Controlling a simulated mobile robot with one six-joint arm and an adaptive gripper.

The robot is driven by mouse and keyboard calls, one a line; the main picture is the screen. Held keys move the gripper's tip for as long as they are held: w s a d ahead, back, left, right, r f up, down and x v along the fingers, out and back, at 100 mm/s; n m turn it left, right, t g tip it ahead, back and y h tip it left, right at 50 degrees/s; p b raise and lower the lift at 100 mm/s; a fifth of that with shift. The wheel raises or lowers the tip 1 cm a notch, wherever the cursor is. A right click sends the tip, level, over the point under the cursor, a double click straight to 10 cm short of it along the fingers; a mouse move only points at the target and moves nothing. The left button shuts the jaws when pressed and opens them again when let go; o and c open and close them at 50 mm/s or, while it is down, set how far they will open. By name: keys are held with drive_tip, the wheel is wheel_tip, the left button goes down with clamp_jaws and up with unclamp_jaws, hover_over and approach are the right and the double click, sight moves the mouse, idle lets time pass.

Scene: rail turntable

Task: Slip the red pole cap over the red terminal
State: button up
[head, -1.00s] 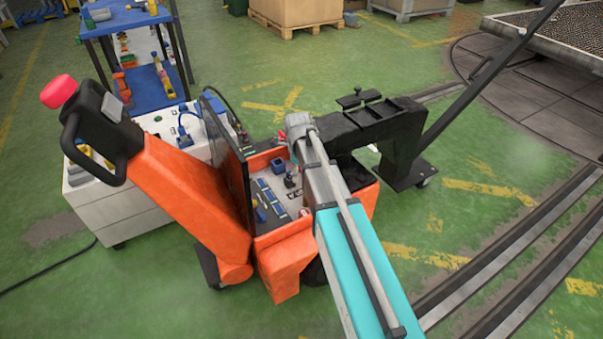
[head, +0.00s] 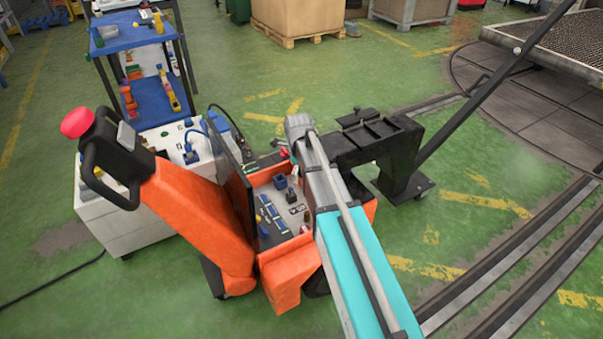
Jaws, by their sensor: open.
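A small red piece (head: 284,153) shows at the back edge of the orange tug's open compartment (head: 248,213), just left of my arm's grey end. I cannot tell whether it is the red pole cap or the red terminal. The compartment's grey floor holds a dark blue block (head: 280,182), a small black part (head: 292,196) and several blue strips. My teal and grey arm crosses the compartment's right side and hides part of it. My gripper does not show.
The tug's tiller with a large red knob (head: 77,122) rises at the left. A white cabinet (head: 120,218) and a blue-shelved trolley (head: 132,30) stand behind it. A black wheeled frame (head: 400,150) with a slanted bar stands at the right. Green floor in front is clear.

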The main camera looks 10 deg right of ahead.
drive_tip(key=shift+w+r+p, duration=0.2)
drive_tip(key=shift+r+p, duration=0.6)
drive_tip(key=shift+r, duration=0.15)
drive_tip(key=shift+w+r+p, duration=0.15)
drive_tip(key=shift+r+p, duration=0.65)
drive_tip(key=shift+r, duration=0.15)
drive_tip(key=shift+s, duration=0.1)
drive_tip(key=s+d+n, duration=0.1)
drive_tip(key=s+n, duration=1.9)
drive_tip(key=n, duration=0.6)
wheel_tip(320, 180, up, 21)
drive_tip(key=p, duration=2)
drive_tip(key=shift+f+y+p, duration=0.15)
drive_tip(key=shift+y+p, duration=0.15)
drive_tip(key=shift+p, duration=0.05)
